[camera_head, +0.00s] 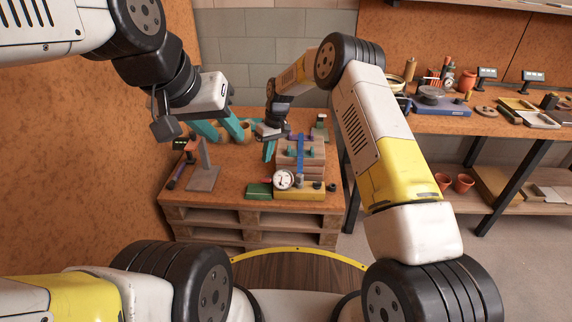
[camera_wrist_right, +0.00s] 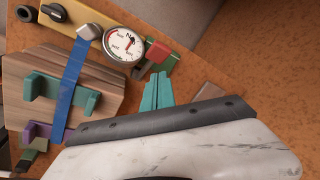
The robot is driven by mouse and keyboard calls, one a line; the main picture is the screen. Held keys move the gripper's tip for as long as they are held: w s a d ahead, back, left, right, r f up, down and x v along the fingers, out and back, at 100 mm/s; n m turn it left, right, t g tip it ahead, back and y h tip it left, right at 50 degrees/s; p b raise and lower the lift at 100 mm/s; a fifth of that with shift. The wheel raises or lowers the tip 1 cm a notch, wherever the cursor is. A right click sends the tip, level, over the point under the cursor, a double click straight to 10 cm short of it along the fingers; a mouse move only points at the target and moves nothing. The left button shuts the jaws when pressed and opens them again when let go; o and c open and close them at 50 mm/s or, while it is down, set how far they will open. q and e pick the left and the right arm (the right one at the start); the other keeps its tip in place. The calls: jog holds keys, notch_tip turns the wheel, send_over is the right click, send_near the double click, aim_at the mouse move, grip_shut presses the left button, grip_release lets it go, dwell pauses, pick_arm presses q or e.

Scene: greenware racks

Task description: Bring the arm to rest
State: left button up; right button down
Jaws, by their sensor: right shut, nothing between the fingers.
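My right arm reaches over the low pallet table (camera_head: 232,201). Its gripper (camera_head: 268,151) has teal fingers pressed together with nothing between them, just left of a wooden block (camera_head: 313,168). In the right wrist view the shut fingertips (camera_wrist_right: 157,91) show above the orange-brown table top, apart from the block and the dial gauge (camera_wrist_right: 124,45). My left gripper (camera_head: 220,130) hangs over the back left of the table with its two teal fingers spread apart. Small brown pots show close behind and beside those fingers, and I cannot tell whether they touch.
The block carries a blue strap (camera_wrist_right: 72,79) and green and purple pieces. The white dial gauge (camera_head: 284,180) is on a yellow base (camera_head: 312,192) in front. A grey stand (camera_head: 204,177) stands at left. A workbench (camera_head: 447,123) with tools is at right, with terracotta pots (camera_head: 464,182) below.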

jog(key=shift+w+r, duration=0.1)
jog(key=shift+r, duration=0.6)
jog(key=s+d+r+m+t, duration=0.1)
jog(key=s+d+r, duration=0.35)
jog(key=r, duration=0.45)
jog(key=s+d+r+m+t, duration=0.1)
jog(key=s+d+r, duration=0.2)
jog(key=d+r, duration=0.45)
jog(key=s+d+r+m+t, duration=0.1)
jog(key=s+d+r, duration=0.2)
jog(key=r, duration=0.7)
jog(key=s+d+r+m+t, duration=0.1)
jog(key=s+d+r, duration=0.25)
jog(key=s, duration=0.25)
jog(key=s+d+r+m+t, duration=0.1)
jog(key=s+d+r+m, duration=0.1)
jog(key=s+d, duration=0.35)
jog(key=s+d+f+m+t, duration=0.1)
jog(key=s+d+m+t, duration=0.1)
jog(key=s, duration=1.2)
jog(key=shift+f, duration=0.2)
jog(key=c, duration=2.2)
grip_release()
